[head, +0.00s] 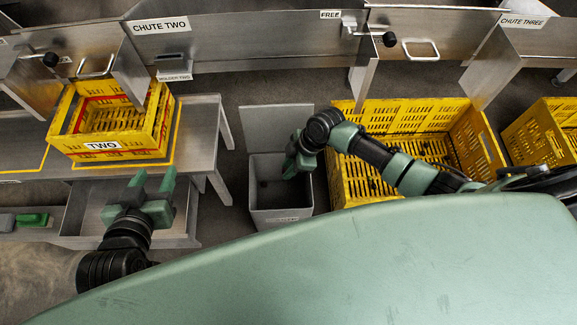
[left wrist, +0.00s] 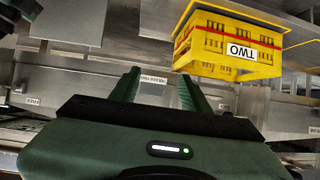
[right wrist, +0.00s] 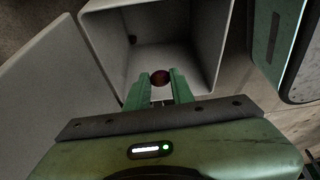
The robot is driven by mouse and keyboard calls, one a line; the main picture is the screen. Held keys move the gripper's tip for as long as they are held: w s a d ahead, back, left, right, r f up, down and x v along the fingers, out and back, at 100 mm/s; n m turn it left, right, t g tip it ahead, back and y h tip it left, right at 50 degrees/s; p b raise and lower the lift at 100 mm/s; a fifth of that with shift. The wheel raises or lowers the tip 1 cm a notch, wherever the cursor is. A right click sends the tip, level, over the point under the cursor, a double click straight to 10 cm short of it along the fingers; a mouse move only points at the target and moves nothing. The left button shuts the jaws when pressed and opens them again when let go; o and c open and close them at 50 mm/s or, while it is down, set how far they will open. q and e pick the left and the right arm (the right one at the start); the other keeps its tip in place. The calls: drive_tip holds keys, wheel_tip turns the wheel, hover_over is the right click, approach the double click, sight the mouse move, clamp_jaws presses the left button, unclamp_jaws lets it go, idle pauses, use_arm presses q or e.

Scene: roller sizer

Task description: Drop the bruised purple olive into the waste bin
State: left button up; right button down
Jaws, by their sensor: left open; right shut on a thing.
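In the right wrist view my right gripper (right wrist: 160,88) is shut on a small dark reddish-purple olive (right wrist: 160,77), held between the fingertips. The olive is over the open mouth of the grey waste bin (right wrist: 205,45). In the head view the bin (head: 281,214) stands on the floor with its lid (head: 275,128) raised at the back, and my right gripper (head: 292,165) is above its opening. The olive cannot be made out in the head view. My left gripper (head: 140,185) is open and empty, and shows in the left wrist view (left wrist: 158,85).
A yellow crate labelled TWO (head: 103,146) stands on a metal table left of the bin. A large yellow crate (head: 355,190) with dark things in it stands right of the bin. Metal chutes (head: 250,40) run along the back.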

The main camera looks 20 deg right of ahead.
wheel_tip(320, 180, down, 2)
drive_tip(key=shift+f+b, duration=0.1)
drive_tip(key=shift+b, duration=0.85)
use_arm(q)
drive_tip(key=w+d+r+t+h+b, duration=0.1)
drive_tip(key=r+t+h, duration=0.1)
drive_tip(key=r+t, duration=0.3)
drive_tip(key=w+d+r+t+h+b, duration=0.1)
drive_tip(key=r+t, duration=0.4)
drive_tip(key=r, duration=0.8)
drive_tip(key=shift+d+m+t+h, duration=0.3)
drive_tip(key=shift+d+t+h, duration=0.1)
drive_tip(key=shift+d, duration=0.15)
use_arm(e)
drive_tip(key=shift+f, duration=1)
drive_tip(key=c, duration=1.1)
unclamp_jaws()
drive_tip(key=shift+c, duration=0.2)
